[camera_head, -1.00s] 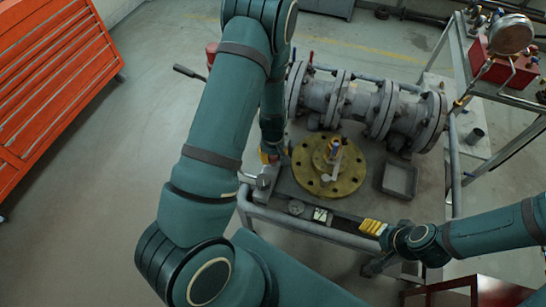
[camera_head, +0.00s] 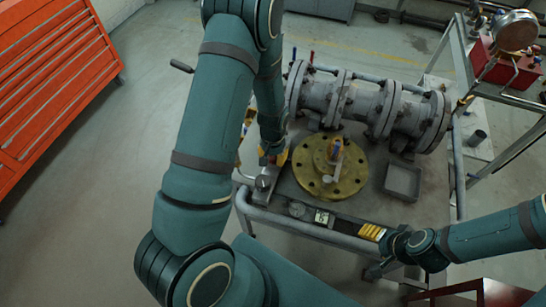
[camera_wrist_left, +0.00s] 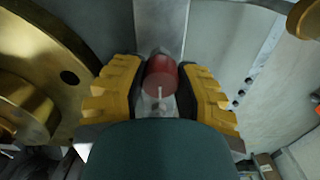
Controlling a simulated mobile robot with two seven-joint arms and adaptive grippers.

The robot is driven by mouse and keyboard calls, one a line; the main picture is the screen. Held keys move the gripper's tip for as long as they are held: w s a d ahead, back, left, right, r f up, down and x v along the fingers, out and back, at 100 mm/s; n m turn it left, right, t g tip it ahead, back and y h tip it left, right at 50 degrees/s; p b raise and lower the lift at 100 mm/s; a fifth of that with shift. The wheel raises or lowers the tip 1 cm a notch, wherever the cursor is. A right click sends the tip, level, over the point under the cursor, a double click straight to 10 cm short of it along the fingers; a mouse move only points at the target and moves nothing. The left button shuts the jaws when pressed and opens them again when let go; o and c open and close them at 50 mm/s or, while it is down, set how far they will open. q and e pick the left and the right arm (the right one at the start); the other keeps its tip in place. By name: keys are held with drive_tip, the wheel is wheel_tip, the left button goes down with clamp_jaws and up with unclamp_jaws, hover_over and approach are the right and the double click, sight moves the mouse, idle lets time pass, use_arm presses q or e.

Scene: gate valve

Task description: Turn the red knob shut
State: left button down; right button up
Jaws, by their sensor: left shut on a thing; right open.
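The red knob (camera_wrist_left: 162,76) shows in the left wrist view as a short red cylinder between the two yellow, ridged fingers of my left gripper (camera_wrist_left: 160,88). The gripper is shut on it. In the head view my left gripper (camera_head: 270,160) is at the left edge of the table, left of the brass flange, and my arm and hand hide most of the knob. My right gripper (camera_head: 372,231), with yellow fingers, is open at the table's front edge, away from the knob.
A round brass flange (camera_head: 318,182) with bolt holes lies on the table. A grey flanged pipe valve (camera_head: 362,103) stands behind it, and a shallow grey tray (camera_head: 403,182) is on its right. An orange drawer cabinet (camera_head: 50,80) is at far left. The floor between is clear.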

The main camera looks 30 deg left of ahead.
idle(0.3)
use_arm(q)
drive_tip(key=c, duration=0.6)
unclamp_jaws()
wheel_tip(320, 180, up, 12)
idle(0.7)
